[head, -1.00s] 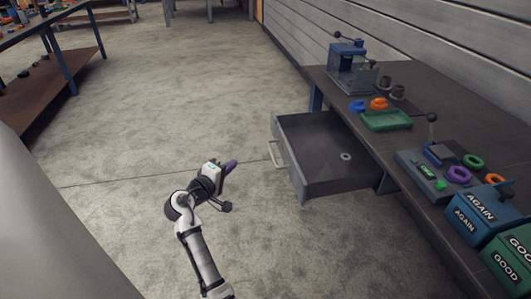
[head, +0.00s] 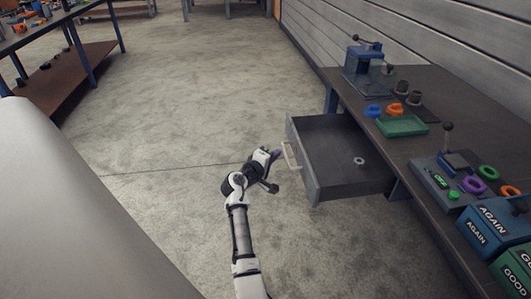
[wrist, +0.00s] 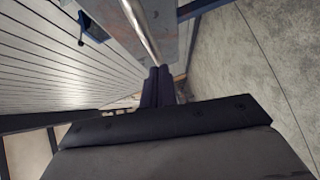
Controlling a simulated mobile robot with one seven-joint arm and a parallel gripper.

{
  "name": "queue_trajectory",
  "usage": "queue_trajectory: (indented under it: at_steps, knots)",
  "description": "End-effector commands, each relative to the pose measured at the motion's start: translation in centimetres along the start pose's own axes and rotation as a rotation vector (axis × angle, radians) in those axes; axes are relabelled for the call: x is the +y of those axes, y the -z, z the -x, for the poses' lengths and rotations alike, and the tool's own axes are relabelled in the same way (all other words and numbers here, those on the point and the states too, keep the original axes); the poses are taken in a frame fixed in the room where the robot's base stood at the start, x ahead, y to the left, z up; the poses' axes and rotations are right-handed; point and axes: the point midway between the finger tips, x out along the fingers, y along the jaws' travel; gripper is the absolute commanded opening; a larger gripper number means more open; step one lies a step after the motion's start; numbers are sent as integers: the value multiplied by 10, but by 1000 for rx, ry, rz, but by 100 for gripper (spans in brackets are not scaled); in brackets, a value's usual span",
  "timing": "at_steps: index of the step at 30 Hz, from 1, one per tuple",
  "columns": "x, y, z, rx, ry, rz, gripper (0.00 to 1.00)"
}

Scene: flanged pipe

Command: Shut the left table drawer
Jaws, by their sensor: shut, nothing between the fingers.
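The left table drawer (head: 335,135) is pulled open from the table. Its grey front and pale handle (head: 291,156) face left, and a small ring lies inside it. My gripper (head: 277,154) is shut and empty, with its dark purple fingertips just left of the handle. In the wrist view, the closed fingers (wrist: 158,86) point towards the drawer front (wrist: 178,22), and the handle (wrist: 139,24) runs as a pale bar close ahead of them. I cannot tell whether the fingertips touch the handle.
The table top (head: 455,100) carries a blue press (head: 365,70), a green tray (head: 402,126), coloured rings and a device with a lever (head: 448,178). Blue and green bins (head: 490,228) stand at the near right. A shelf bench (head: 60,75) is far left. The floor between is clear.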

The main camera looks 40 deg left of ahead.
Motion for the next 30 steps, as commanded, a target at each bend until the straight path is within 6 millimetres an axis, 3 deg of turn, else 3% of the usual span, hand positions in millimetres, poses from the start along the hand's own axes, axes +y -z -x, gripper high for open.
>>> queue_trajectory:
  at_steps: [17, 23, 30]
  knots:
    - [1, -7, -7, -1, 0, 0, 0]
    - [7, -29, -28, -5, -1, 0, 0]
    - [19, -73, -70, -10, -1, -1, 0]
